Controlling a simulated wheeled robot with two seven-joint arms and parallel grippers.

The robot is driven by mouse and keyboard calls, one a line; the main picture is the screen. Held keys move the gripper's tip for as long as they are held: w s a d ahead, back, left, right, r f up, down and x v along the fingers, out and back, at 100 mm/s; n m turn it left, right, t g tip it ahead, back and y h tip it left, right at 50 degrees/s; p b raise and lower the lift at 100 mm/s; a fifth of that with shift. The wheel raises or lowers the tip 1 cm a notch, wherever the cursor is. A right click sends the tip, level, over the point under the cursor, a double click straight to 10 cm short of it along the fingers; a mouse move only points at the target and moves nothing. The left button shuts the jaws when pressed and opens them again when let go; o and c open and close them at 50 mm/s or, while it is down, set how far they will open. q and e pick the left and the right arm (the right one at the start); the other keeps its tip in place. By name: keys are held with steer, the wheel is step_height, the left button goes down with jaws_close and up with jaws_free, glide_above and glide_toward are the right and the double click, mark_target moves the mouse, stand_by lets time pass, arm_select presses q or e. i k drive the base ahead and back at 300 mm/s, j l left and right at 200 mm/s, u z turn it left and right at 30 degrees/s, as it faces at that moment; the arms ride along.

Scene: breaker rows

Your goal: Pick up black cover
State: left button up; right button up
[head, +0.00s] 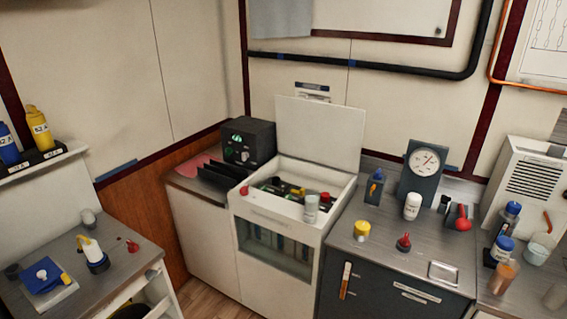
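Neither of my grippers shows in the head view. I cannot tell for certain which thing is the black cover. Thin black panels (217,177) stand at the front of the left counter, beside the open white machine (282,215). A black box (262,140) with a green-lit front stands just behind them. Small black parts also show inside the machine among yellow, green and red ones, too small to make out. A small black piece (445,203) stands on the right counter near a red-ended object (463,222).
The machine's white lid (318,133) stands raised. A round gauge (424,162), white bottle (412,206), yellow-topped jar (362,230) and metal tray (443,272) crowd the right counter. A left table (125,262) holds bottles and a blue item. Some floor shows between.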

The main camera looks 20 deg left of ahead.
mark_target(275, 180)
steer(key=i+j+u, duration=0.15)
steer(key=u, duration=0.3)
steer(key=i+j+u, duration=0.1)
steer(key=u, duration=0.4)
steer(key=i+l, duration=0.05)
steer(key=i, duration=0.05)
